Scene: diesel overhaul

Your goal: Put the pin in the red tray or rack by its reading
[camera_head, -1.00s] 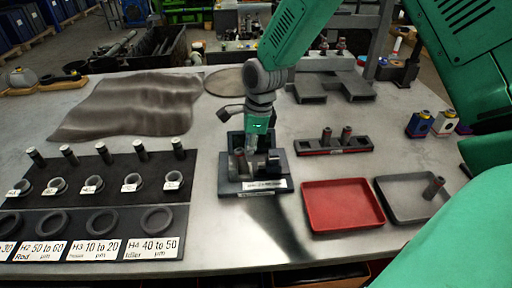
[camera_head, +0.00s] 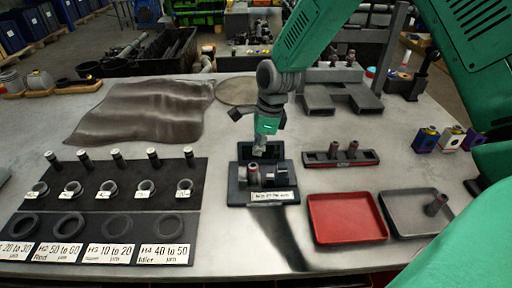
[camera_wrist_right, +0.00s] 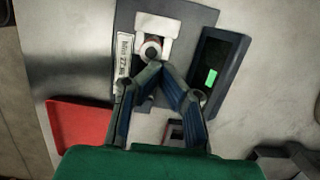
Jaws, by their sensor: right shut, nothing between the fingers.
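In the right wrist view the pin (camera_wrist_right: 151,50) shows end-on in a pale holder, beside a dark display with a green patch (camera_wrist_right: 211,78). My right gripper (camera_head: 260,151) is just above and behind the gauge. In the wrist view its fingertips (camera_wrist_right: 155,70) meet, shut and empty, close to the pin; contact cannot be told. The red tray (camera_head: 346,218) is empty. The dark rack (camera_head: 318,159) holds two pins. My left gripper is out of view.
A dark board (camera_head: 140,196) with rings, pins and range labels is at left. A wrinkled brown mat (camera_head: 140,110) lies behind it. Small coloured boxes (camera_head: 450,139) stand at right.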

